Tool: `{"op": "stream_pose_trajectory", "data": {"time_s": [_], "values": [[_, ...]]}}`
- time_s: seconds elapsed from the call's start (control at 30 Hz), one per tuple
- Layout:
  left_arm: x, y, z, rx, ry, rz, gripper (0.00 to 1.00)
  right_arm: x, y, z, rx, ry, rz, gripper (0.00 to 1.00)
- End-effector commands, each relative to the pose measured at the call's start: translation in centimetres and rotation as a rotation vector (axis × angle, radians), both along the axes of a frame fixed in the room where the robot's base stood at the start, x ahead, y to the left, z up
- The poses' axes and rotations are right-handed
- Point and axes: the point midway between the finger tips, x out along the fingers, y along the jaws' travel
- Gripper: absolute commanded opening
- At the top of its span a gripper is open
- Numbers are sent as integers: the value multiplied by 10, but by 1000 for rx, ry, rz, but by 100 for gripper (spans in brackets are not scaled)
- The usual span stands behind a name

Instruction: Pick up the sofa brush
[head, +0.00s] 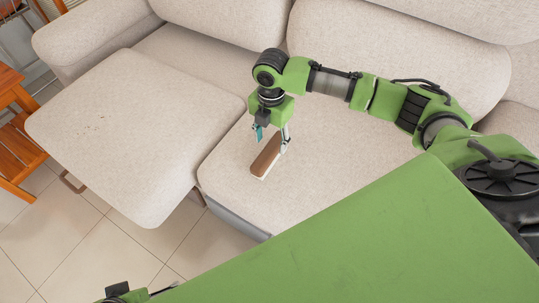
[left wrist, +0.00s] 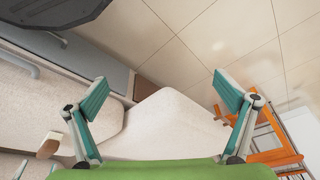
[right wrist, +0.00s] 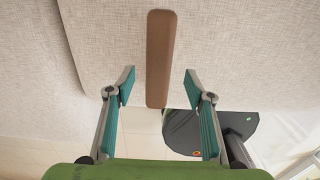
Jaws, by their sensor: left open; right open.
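The sofa brush (head: 266,157) has a brown wooden back and a pale lower side. It lies on the beige seat cushion, near its front edge. My right gripper (head: 272,139) points down over the brush and is open, with a finger on either side. In the right wrist view, the brush (right wrist: 160,55) runs lengthwise between the open fingers (right wrist: 159,86), with nothing gripped. My left gripper (left wrist: 161,88) is open and empty. Only a dark bit of it shows at the head view's bottom edge. A brown and white piece, apparently the brush (left wrist: 48,145), shows beyond its left finger.
The sofa (head: 350,60) has a backrest behind the brush. An extended seat section (head: 130,130) projects at left, with a gap beside the brush's cushion. A slatted wooden table (head: 15,155) stands at far left. The tiled floor (head: 60,235) in front is clear.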

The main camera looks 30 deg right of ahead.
Motion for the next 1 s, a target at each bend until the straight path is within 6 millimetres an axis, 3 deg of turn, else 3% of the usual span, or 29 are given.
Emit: {"op": "stream_pose_trajectory", "data": {"time_s": [0.2,0.4,0.67,0.83,1.0], "values": [[-6,1,19,-1,-14,1,97,1,0,-17,-1,2,0,49],[-6,1,4,0,-11,1,97,2,0,-49,-1,2,0,49],[-6,1,5,0,-11,1,97,2,0,-51,-1,0,1,49],[-6,1,5,0,-11,1,97,2,0,-51,-1,0,1,4],[-6,1,5,0,-11,1,97,2,0,-50,-1,-1,0,0]]}}
